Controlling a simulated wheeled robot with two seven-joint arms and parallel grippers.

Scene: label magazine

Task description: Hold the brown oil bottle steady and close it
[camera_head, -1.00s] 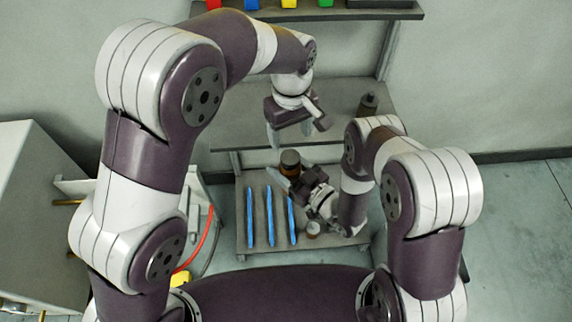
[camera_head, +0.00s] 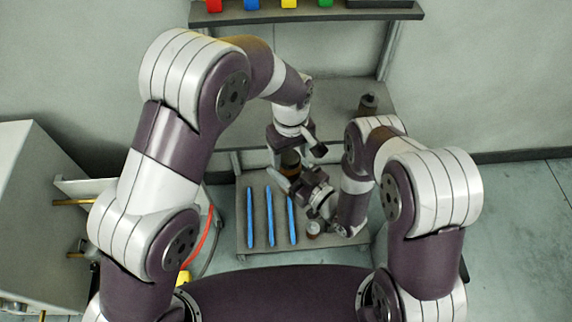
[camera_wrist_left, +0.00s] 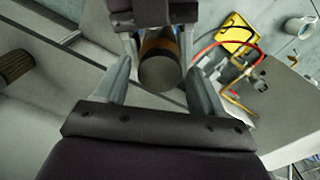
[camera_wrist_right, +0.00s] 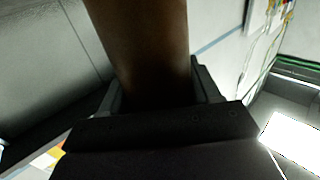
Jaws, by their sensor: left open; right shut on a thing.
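The brown oil bottle (camera_head: 291,160) stands upright above the lower shelf. Its dark round top faces up in the left wrist view (camera_wrist_left: 160,72); I cannot tell whether this is a seated cap. My right gripper (camera_head: 287,180) is shut on the bottle's body, which fills the upper middle of the right wrist view (camera_wrist_right: 145,45). My left gripper (camera_head: 286,148) points down just over the bottle's top. Its fingers (camera_wrist_left: 158,92) are open, one on each side of the top, with gaps visible. The bottle's lower part is hidden by the right gripper.
Blue strips (camera_head: 269,215) and a small brown jar with a pale top (camera_head: 313,229) are on the lower shelf (camera_head: 262,247). Another dark bottle (camera_head: 367,104) stands on the middle shelf (camera_head: 345,95). A pale cabinet (camera_head: 40,220) is at the left.

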